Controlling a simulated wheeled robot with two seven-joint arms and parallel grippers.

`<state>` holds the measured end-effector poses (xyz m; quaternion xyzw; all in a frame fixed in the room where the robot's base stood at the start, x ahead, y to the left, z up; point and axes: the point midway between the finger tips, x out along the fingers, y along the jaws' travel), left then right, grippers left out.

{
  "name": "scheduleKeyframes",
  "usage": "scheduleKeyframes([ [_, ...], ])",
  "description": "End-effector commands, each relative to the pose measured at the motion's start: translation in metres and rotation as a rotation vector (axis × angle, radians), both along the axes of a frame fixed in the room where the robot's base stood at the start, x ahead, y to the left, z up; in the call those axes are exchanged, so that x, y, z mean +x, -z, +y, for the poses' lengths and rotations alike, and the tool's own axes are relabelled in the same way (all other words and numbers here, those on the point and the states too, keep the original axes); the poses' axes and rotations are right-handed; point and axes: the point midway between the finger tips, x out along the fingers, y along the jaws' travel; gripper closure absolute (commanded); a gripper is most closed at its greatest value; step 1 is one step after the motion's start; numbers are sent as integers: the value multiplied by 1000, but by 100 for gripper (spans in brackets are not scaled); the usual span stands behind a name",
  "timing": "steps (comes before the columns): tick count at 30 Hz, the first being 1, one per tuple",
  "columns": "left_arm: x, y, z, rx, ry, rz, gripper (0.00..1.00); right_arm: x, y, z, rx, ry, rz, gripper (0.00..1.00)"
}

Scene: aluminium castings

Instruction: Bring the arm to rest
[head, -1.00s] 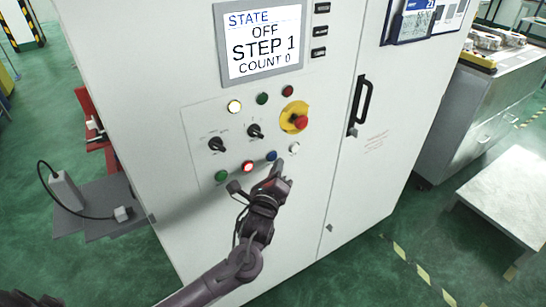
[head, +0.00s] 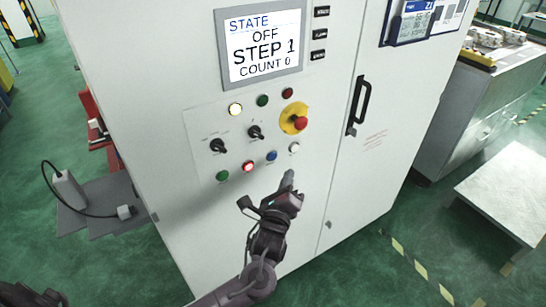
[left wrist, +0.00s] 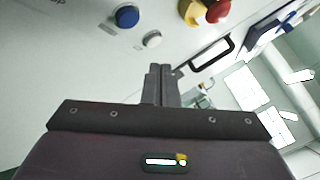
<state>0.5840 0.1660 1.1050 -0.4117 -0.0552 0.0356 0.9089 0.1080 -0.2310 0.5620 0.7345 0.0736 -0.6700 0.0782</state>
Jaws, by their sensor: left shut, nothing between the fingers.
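My left arm reaches up from the bottom of the head view. Its gripper (head: 289,178) is shut and empty, just below the white button (head: 294,148) on the cabinet's control panel. In the left wrist view the shut fingers (left wrist: 161,84) point towards the panel, with the white button (left wrist: 152,39) and blue button (left wrist: 126,16) beyond them. I cannot tell the exact gap to the cabinet face. The screen (head: 262,45) reads STATE OFF, STEP 1, COUNT 0. My right gripper is not in view.
The white cabinet (head: 180,95) stands directly in front. The panel has several buttons, two black knobs and a red emergency stop (head: 300,123) on yellow. A black door handle (head: 359,104) is to the right. A low white table (head: 500,195) stands at the right; green floor lies between.

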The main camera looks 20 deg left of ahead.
Motion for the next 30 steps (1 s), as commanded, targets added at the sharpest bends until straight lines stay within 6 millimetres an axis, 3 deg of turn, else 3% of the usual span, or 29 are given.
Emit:
scheduleKeyframes([
  [11, 0, 1, 0, -1, 0, 1, 100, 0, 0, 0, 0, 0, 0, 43],
  [14, 0, 17, 2, -26, 2, 24, 100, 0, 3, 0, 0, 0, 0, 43],
  [17, -1, 61, 7, -108, 4, 88, 100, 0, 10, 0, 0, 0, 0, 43],
  [23, -25, 205, 29, -419, -44, 302, 100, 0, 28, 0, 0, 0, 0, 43],
  [26, -51, 277, 41, -589, -106, 412, 100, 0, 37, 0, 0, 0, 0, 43],
  [30, -102, 371, 55, -829, -233, 552, 100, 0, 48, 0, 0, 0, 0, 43],
])
